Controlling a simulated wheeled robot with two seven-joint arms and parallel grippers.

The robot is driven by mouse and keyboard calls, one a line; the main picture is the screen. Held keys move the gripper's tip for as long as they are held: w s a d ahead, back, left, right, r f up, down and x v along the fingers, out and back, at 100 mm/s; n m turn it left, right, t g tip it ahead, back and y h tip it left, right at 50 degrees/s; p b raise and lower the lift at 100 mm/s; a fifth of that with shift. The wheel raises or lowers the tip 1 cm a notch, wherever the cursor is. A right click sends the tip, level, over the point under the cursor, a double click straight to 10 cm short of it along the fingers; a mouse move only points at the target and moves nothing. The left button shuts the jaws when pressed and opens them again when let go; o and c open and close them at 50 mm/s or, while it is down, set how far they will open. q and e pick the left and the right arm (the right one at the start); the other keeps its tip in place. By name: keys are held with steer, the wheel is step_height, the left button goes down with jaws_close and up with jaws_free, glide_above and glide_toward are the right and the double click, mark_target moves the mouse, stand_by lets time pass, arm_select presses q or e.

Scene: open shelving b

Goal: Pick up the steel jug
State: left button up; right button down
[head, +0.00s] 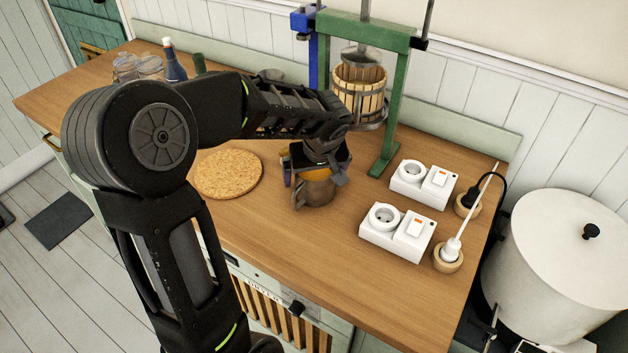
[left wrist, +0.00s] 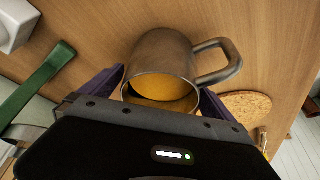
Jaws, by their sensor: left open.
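The steel jug (head: 316,194) stands on the wooden counter, partly hidden under my left gripper (head: 313,172) in the head view. In the left wrist view the jug (left wrist: 157,52) is a grey metal mug shape with its handle to the right and an orange-yellow interior. My left gripper is open, with its purple fingers on either side of the jug's rim. I cannot tell whether the fingers touch the jug. My right gripper is not in view.
A round cork mat (head: 228,174) lies left of the jug. A green press frame (head: 388,130) with a wooden slatted basket (head: 358,92) stands behind it. White socket boxes (head: 397,232) sit to the right. Bottles and glass jars (head: 150,66) stand at the far left.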

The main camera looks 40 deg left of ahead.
arm_select(q)
steer(key=shift+c, duration=0.2)
stand_by(0.3)
steer(key=shift+r, duration=0.1)
steer(key=c, duration=1.9)
